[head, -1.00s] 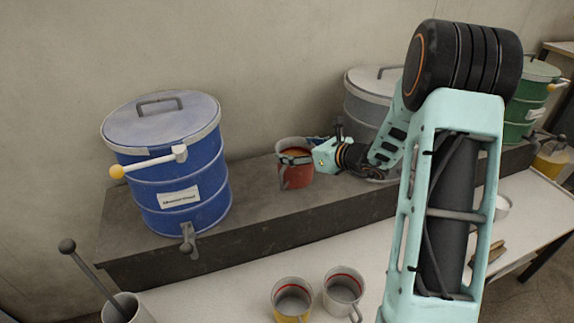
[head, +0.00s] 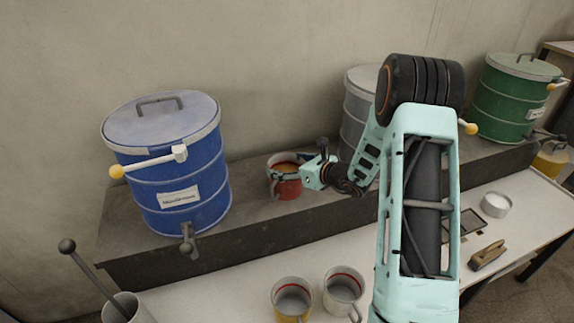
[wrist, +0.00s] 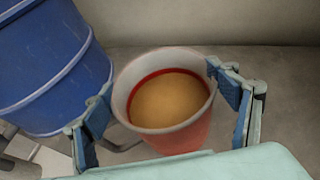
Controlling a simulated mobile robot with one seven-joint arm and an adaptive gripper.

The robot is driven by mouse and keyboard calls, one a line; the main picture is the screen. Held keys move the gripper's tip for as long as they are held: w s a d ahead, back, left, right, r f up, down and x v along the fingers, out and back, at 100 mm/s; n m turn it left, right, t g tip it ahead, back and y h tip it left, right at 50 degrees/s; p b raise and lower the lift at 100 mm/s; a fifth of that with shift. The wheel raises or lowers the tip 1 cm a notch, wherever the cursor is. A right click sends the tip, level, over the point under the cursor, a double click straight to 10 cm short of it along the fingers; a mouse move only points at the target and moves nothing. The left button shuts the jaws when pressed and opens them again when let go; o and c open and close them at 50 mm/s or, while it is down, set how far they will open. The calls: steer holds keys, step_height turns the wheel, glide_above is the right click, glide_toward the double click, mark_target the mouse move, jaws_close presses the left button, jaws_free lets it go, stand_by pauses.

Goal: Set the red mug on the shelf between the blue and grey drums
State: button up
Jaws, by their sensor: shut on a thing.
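The red mug (head: 287,183) is at the dark shelf (head: 243,206), between the blue drum (head: 178,170) and the grey drum (head: 356,108). My gripper (head: 290,172) is shut on the mug from the right. In the wrist view the mug (wrist: 168,120) is upright, with orange-brown liquid inside below a red line, and finger pads are on both its sides. The blue drum (wrist: 48,65) shows at the left there. My arm partly hides the grey drum. I cannot tell whether the mug's base touches the shelf.
A yellow mug (head: 291,303) and a white mug (head: 343,291) stand on the white table below the shelf. A pot with a rod (head: 127,308) is at front left. A green drum (head: 512,97) stands at the far right.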

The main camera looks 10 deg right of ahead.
steer(key=shift+w, duration=0.1)
steer(key=o, duration=2.1)
steer(key=shift+f, duration=0.1)
steer(key=v, duration=1.2)
steer(key=shift+d+b, duration=0.1)
steer(key=shift+b, duration=0.3)
